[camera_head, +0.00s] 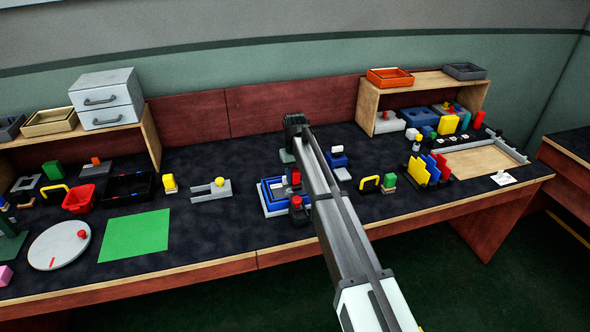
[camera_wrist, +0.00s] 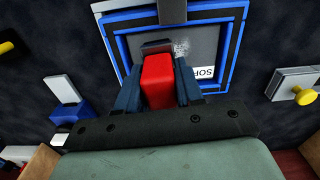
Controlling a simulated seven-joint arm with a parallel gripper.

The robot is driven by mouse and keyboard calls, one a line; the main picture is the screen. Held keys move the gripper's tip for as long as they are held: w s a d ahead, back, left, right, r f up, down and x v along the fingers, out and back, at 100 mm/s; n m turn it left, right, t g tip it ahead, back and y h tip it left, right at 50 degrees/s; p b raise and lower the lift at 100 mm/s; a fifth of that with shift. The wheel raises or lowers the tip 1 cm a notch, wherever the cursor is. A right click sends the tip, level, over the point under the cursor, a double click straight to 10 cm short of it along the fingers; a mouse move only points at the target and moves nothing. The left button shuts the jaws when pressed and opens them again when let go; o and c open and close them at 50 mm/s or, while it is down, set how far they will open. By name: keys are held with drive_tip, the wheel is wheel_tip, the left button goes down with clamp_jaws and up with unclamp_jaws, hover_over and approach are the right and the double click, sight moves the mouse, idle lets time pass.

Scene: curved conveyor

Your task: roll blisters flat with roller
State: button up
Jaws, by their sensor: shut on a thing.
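My gripper (camera_wrist: 158,88) is shut on a red handle, the grip of the roller (camera_wrist: 157,80). The roller's dark grey head shows just beyond the fingertips in the wrist view, over a grey panel (camera_wrist: 206,48) in a blue frame. A small pale speckled patch (camera_wrist: 182,47), perhaps the blisters, lies right beside the head. I cannot tell whether the head touches the panel.
A red-knobbed dark block (camera_head: 297,204) stands close in front of the frame. A grey fixture with a yellow knob (camera_head: 219,182) is to the left. A blue block (camera_head: 337,160) stands right of my arm. A green mat (camera_head: 135,235) lies further left. Bare dark tabletop surrounds the frame's left side.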

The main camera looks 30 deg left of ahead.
drive_tip(key=shift+f, duration=0.8)
drive_tip(key=shift+s+a, duration=0.6)
drive_tip(key=shift+s, duration=0.05)
drive_tip(key=shift+c, duration=0.3)
drive_tip(key=shift+s+a, duration=0.8)
drive_tip(key=shift+w+d, duration=1.2)
drive_tip(key=shift+w, duration=0.1)
drive_tip(key=shift+w+d+r, duration=0.1)
drive_tip(key=shift+w+d, duration=0.1)
drive_tip(key=shift+d, duration=0.05)
drive_tip(key=shift+s+r, duration=0.1)
drive_tip(key=shift+r, duration=3.95)
drive_tip(key=shift+a+f, duration=0.15)
drive_tip(key=shift+f, duration=0.15)
